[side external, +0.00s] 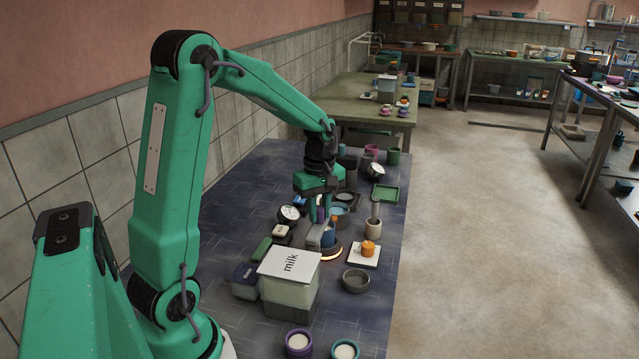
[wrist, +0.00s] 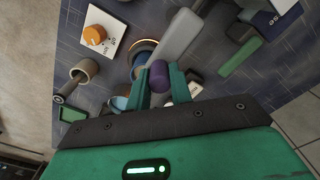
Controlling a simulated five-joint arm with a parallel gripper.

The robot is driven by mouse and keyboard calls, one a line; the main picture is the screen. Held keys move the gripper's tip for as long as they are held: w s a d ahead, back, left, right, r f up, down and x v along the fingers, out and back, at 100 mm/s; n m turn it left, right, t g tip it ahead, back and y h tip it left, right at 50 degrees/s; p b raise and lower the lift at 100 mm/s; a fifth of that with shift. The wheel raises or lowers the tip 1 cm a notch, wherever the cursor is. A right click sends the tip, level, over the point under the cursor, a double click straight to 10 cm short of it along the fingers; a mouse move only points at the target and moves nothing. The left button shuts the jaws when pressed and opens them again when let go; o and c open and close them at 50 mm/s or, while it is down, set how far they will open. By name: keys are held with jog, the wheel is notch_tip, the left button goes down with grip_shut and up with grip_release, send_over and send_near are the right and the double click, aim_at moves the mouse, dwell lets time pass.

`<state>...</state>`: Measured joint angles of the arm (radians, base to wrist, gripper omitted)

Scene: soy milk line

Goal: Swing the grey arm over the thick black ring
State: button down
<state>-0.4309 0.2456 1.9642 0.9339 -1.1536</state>
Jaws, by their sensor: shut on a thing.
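My gripper (wrist: 161,86) is shut on a purple knob (wrist: 159,76), which sits between its two green fingers in the wrist view. In the side view my gripper (side external: 322,212) points down among the crowded parts on the dark table. The grey arm (wrist: 174,36), a long flat bar, runs away from beside the knob; whether they are joined is hidden. A round ring with a copper-orange edge (wrist: 144,42) lies just left of the bar, partly covered. I cannot tell whether this is the thick black ring.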

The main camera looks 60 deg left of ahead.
aim_at(319, 208)
jog(key=shift+r, duration=0.1)
jog(key=c, duration=1.3)
grip_release()
jog(key=shift+o, duration=0.2)
jog(key=shift+r, duration=3.85)
